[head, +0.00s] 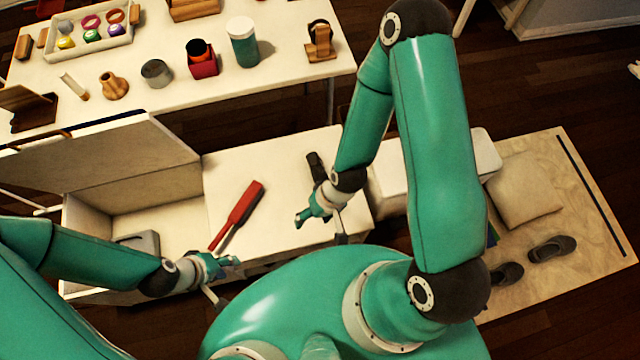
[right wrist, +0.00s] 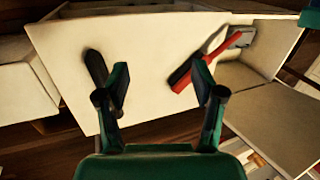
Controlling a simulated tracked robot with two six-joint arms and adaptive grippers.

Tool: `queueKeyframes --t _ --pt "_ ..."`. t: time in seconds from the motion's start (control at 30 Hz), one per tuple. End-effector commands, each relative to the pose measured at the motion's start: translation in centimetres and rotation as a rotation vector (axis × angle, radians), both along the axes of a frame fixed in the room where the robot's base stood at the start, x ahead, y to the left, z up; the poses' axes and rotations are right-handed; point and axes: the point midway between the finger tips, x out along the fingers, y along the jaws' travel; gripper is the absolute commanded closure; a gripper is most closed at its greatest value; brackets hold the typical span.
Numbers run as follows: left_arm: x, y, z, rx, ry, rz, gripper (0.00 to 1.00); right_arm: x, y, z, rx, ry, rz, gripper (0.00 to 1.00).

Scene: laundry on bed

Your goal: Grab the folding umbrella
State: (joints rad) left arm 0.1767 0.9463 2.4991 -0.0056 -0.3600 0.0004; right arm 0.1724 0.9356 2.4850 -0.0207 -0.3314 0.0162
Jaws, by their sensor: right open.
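A dark, slim object that looks like the folding umbrella (head: 315,166) lies on the white top of the bench (head: 285,180), beyond my right gripper (head: 308,214). In the right wrist view the same dark object (right wrist: 97,68) lies just outside the left finger, partly covered by it. My right gripper (right wrist: 160,88) is open, with nothing between its fingers, over the white top. My left gripper (head: 222,264) is low at the left, near the bench's front edge; its finger gap is unclear.
An open compartment (head: 160,215) with a raised lid (head: 95,165) is at the left. Behind stands a table (head: 280,75) with cups and trays. Shoes (head: 550,249) lie on a mat at right.

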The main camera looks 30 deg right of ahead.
Motion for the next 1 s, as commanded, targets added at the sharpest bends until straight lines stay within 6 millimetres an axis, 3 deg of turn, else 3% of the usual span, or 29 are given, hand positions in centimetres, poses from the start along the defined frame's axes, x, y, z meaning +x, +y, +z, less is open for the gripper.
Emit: queueKeyframes --t 0.3,0.43,0.6,0.8,1.0 --pt "0.0 0.0 -8.3 0.000 0.000 0.000 0.60 6.0 -2.1 -5.1 -0.009 0.009 0.057 0.18" --pt "0.0 0.0 -12.3 0.000 0.000 0.000 0.60 9.3 -3.8 -6.5 -0.062 0.022 0.084 0.18" --pt "0.0 0.0 -16.5 0.000 0.000 0.000 0.60 12.8 -7.2 -6.8 -0.188 0.035 0.084 0.18" --pt "0.0 0.0 -19.1 0.000 0.000 0.000 0.60 15.1 -10.4 -5.8 -0.310 0.042 0.053 0.18" --pt "0.0 0.0 -19.7 0.000 0.000 0.000 0.60 15.5 -11.5 -6.2 -0.350 0.049 0.040 0.18"
